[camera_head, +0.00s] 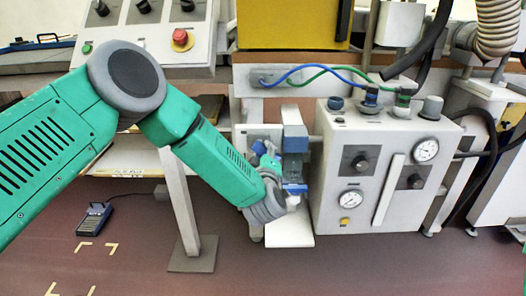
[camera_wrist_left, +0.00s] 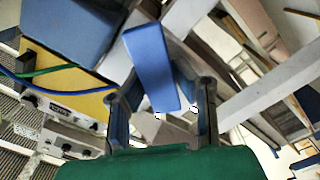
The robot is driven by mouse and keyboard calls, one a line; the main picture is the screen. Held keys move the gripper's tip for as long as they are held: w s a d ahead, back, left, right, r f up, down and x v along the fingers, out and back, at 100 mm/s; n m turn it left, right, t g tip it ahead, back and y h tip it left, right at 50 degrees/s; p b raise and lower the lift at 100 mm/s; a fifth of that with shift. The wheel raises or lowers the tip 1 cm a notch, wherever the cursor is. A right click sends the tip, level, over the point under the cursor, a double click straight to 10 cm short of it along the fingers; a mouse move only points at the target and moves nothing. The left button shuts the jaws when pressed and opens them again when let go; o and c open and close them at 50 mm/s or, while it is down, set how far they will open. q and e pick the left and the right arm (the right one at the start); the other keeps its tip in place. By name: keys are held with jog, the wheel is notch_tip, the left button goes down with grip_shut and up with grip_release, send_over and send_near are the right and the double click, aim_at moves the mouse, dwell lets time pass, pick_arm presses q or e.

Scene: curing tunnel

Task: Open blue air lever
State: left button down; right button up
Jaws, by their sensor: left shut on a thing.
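The blue air lever (camera_wrist_left: 150,65) shows in the left wrist view as a flat blue bar, tilted and reaching down between my fingers. In the head view, blue parts of the lever fitting (camera_head: 294,140) stand on a pale block left of the grey control box. My left gripper (camera_head: 290,194) comes in from the left and is at this fitting, its fingers partly hidden by its own wrist. In the left wrist view its two fingers (camera_wrist_left: 161,108) stand either side of the blue bar, shut on it. My right gripper is in neither view.
The grey control box (camera_head: 340,208) with gauges and knobs stands close to the right of the gripper. Blue and green hoses (camera_head: 318,70) run above. A panel with a red button (camera_head: 181,38) is at upper left.

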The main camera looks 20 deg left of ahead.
pick_arm(q)
jog(key=n, duration=0.3)
jog(key=shift+d+n, duration=0.15)
jog(key=shift+n, duration=0.25)
jog(key=shift+s+d+r+n, duration=0.1)
jog(key=shift+r+n, duration=0.05)
jog(key=shift+n, duration=0.8)
jog(key=shift+r+n, duration=0.1)
jog(key=shift+n, duration=0.85)
jog(key=c, duration=1.3)
grip_release()
jog(key=shift+r, duration=0.1)
jog(key=shift+r, duration=0.1)
jog(key=v, duration=1.1)
jog(key=shift+s+d, duration=0.1)
jog(key=shift+s, duration=0.3)
